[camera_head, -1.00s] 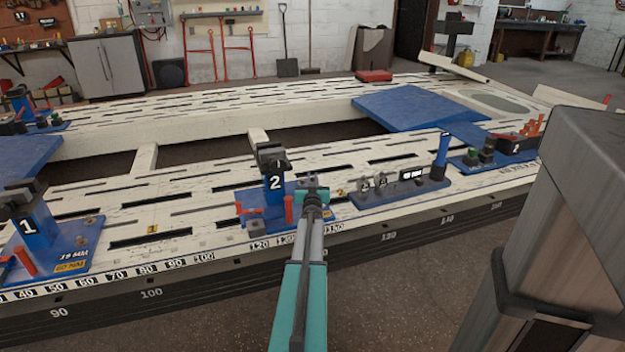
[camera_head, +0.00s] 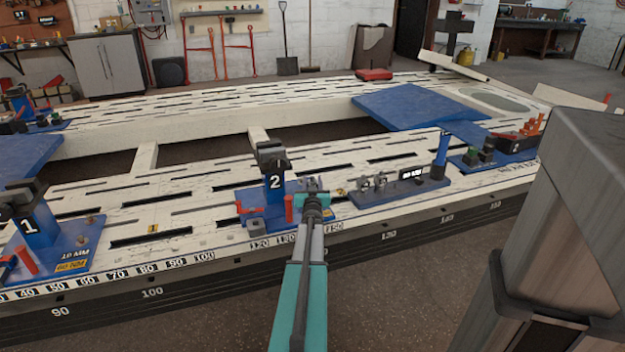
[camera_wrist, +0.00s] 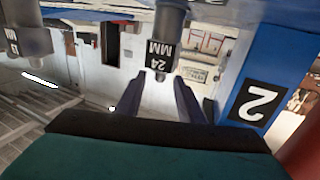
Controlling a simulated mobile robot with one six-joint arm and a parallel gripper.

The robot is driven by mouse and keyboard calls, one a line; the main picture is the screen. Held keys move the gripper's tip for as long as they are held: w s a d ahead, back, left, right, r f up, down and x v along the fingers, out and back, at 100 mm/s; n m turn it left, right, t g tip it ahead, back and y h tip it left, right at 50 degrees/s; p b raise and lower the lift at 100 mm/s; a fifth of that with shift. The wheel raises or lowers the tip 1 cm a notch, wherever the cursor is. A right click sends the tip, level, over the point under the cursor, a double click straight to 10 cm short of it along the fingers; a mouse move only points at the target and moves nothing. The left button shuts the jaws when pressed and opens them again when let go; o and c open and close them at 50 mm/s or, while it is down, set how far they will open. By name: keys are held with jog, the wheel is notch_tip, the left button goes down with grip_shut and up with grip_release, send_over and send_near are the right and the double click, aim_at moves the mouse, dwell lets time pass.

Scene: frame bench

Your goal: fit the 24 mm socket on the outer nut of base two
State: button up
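The 24 mm socket (camera_wrist: 170,22) is a dark grey cylinder with a "24 MM" label, centred in the wrist view. In the head view my gripper (camera_head: 315,195) is at the right side of base two (camera_head: 262,226), a blue plate with a post marked 2 (camera_head: 274,190). That post (camera_wrist: 265,85) stands close on the right in the wrist view. The outer nut and the socket's mouth cannot be made out.
Another labelled grey socket (camera_wrist: 28,40) shows at the left of the wrist view. A blue rack (camera_head: 405,190) with small grey parts stands right of base two. Red pins (camera_head: 289,209) rise from base two. Base one (camera_head: 65,262) is at the left.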

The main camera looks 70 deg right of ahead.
jog(key=p+v, duration=0.1)
jog(key=v, duration=1)
jog(key=shift+p, duration=0.4)
dwell(0.8)
